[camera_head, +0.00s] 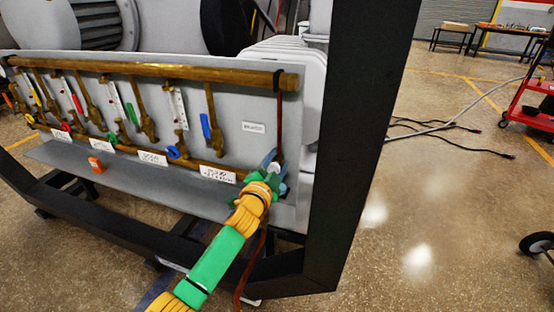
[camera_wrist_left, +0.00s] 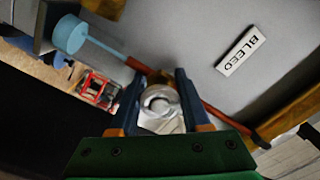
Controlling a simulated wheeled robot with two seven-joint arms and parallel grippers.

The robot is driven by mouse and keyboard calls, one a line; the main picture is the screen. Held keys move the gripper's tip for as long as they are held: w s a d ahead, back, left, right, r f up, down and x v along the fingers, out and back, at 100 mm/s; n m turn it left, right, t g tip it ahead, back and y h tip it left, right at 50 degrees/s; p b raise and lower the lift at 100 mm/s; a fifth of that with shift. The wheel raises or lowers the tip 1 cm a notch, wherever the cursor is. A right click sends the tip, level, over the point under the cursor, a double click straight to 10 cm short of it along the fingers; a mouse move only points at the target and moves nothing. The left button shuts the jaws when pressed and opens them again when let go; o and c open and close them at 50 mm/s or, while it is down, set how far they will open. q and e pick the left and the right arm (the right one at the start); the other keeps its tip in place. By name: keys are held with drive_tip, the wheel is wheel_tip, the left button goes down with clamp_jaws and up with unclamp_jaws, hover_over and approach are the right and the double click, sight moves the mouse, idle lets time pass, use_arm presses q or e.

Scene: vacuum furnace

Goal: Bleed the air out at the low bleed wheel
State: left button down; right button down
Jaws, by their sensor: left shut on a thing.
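A small silvery round wheel (camera_wrist_left: 158,101) sits on the bleed fitting, below the BLEED label (camera_head: 253,127). The label also shows in the left wrist view (camera_wrist_left: 240,51). My left gripper (camera_head: 272,168) is at this fitting, at the lower right of the panel. In the left wrist view its two fingers (camera_wrist_left: 157,108) stand on either side of the wheel and are shut on it. In the head view the gripper hides most of the wheel. A copper-coloured tube (camera_head: 279,110) runs from the brass pipe down to the fitting. My right gripper is not in view.
The grey panel (camera_head: 230,100) carries a brass pipe (camera_head: 150,68), several valves with coloured handles and gauge tubes. A thick black frame post (camera_head: 360,130) stands just right of my gripper. A light blue cylinder (camera_wrist_left: 70,34) on a thin tube lies beyond the wheel.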

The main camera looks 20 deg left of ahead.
sight(272, 170)
use_arm(q)
drive_tip(key=shift+m+p, duration=0.7)
drive_tip(key=shift+m, duration=4)
drive_tip(key=shift+c, duration=1.8)
unclamp_jaws()
drive_tip(key=shift+s, duration=0.1)
drive_tip(key=s+p, duration=0.1)
drive_tip(key=s, duration=0.6)
drive_tip(key=shift+a+p, duration=0.15)
drive_tip(key=shift+p, duration=0.15)
